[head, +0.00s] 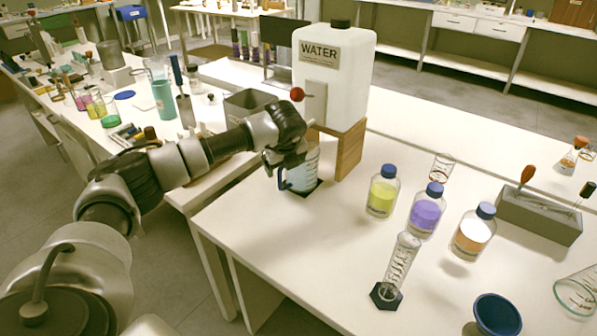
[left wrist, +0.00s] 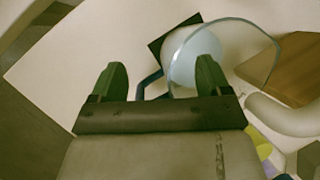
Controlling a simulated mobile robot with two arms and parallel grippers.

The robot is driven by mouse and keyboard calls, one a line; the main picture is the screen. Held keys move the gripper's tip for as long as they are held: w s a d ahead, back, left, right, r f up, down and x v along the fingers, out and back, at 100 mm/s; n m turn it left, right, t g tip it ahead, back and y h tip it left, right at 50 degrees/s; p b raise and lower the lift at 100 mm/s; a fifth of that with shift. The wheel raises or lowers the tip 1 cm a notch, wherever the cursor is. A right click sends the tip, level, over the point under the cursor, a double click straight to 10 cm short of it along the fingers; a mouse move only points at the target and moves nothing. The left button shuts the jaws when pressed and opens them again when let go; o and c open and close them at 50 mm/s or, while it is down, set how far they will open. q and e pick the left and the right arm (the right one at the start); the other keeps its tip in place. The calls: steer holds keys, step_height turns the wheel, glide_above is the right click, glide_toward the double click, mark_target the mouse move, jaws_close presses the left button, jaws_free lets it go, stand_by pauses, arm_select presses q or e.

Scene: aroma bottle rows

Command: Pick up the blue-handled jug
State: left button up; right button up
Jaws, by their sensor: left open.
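The blue-handled jug (head: 304,175) is clear and stands upright on a dark square at the table's left edge, in front of the water tank. Its blue handle (head: 282,181) faces left. My left gripper (head: 284,160) is at the jug's handle side, near the rim, and hides part of the jug. In the left wrist view the two fingers (left wrist: 160,78) are apart, and the blue handle (left wrist: 148,86) shows between them. The jug's round rim (left wrist: 256,28) lies beyond and beside the right finger. I cannot tell whether a finger touches the jug. My right gripper is out of view.
A white water tank (head: 338,75) on a wooden stand (head: 350,150) rises right behind the jug. Yellow (head: 382,193), purple (head: 426,212) and orange (head: 473,235) bottles stand to the right, with a measuring cylinder (head: 401,262). The table front near the jug is clear.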

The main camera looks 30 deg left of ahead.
arm_select(q)
steer(key=shift+w+f, duration=0.2)
steer(key=shift+f, duration=0.2)
steer(key=shift+c, duration=0.2)
steer(key=shift+r, duration=0.1)
jaws_close()
